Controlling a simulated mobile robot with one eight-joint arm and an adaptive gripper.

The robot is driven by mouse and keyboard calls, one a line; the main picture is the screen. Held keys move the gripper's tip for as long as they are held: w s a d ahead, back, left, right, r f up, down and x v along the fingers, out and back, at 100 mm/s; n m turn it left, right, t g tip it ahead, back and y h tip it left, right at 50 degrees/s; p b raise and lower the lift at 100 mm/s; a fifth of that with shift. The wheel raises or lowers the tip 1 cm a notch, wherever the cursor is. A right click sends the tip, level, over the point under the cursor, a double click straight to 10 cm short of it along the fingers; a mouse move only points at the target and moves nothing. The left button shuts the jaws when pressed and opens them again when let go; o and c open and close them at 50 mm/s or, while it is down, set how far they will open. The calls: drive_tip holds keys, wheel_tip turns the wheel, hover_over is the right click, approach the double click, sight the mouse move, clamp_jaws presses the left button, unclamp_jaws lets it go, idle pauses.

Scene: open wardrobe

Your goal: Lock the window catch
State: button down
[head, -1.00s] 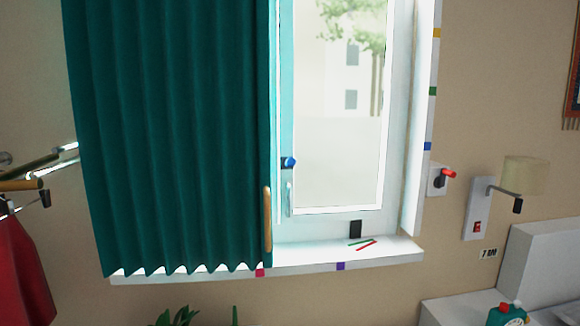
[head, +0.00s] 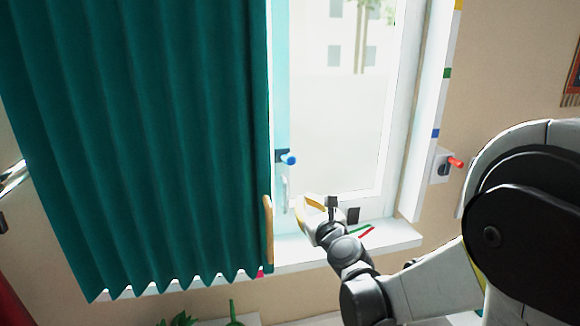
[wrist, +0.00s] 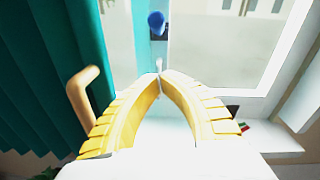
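The window catch area has a blue knob (head: 288,159) on a dark mount at the left side of the window frame. The blue knob also shows at the top of the wrist view (wrist: 156,22). A small white lever (head: 285,192) sits below it on the frame, and shows just beyond the fingertips in the wrist view (wrist: 158,65). My gripper (head: 303,203) is just right of and below this lever. Its yellow fingers (wrist: 161,77) converge with their tips nearly meeting, and hold nothing that I can see. I cannot tell whether they touch the lever.
A green curtain (head: 140,140) with a wooden handle (head: 268,228) hangs close on the left. The white sill (head: 290,250) carries red and green sticks (head: 366,231). A dark block (head: 353,215) is on the lower frame. A red-ended switch (head: 454,162) is on the right wall.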

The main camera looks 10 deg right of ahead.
sight(287, 160)
drive_tip(key=w+a+r+b, duration=0.1)
drive_tip(key=w+r, duration=0.2)
drive_tip(key=w, duration=0.8)
drive_tip(key=shift+r, duration=0.1)
